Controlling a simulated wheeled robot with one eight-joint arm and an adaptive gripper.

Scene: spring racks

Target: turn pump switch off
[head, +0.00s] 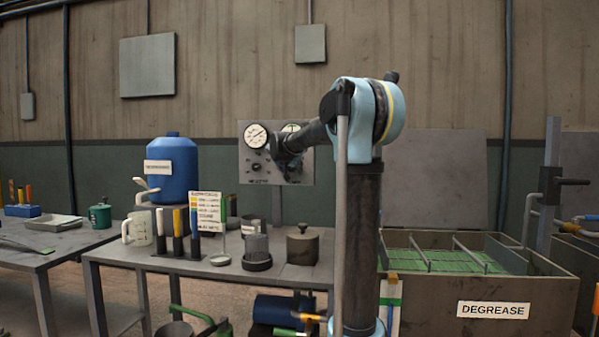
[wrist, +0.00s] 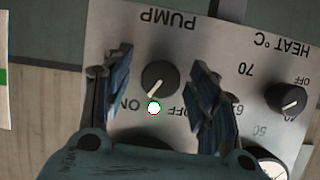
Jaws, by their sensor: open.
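The pump switch (wrist: 160,78) is a dark round knob on a grey panel (wrist: 215,25), under an upside-down PUMP label in the wrist view. Its pale pointer slants to the lower left, towards the ON label; the OFF label lies to the lower right, partly hidden. My gripper (wrist: 160,66) is open, with one blue finger on each side of the knob and visible gaps to it. In the head view my gripper (head: 287,158) is in front of the wall panel (head: 250,172) and hides the pump switch.
A HEAT knob (wrist: 287,98) sits right of the pump switch, near my right finger. A white dot with a green rim (wrist: 153,107) shows below the switch. In the head view a bench (head: 205,262) with jars stands below the panel, and a DEGREASE tank (head: 480,290) stands right.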

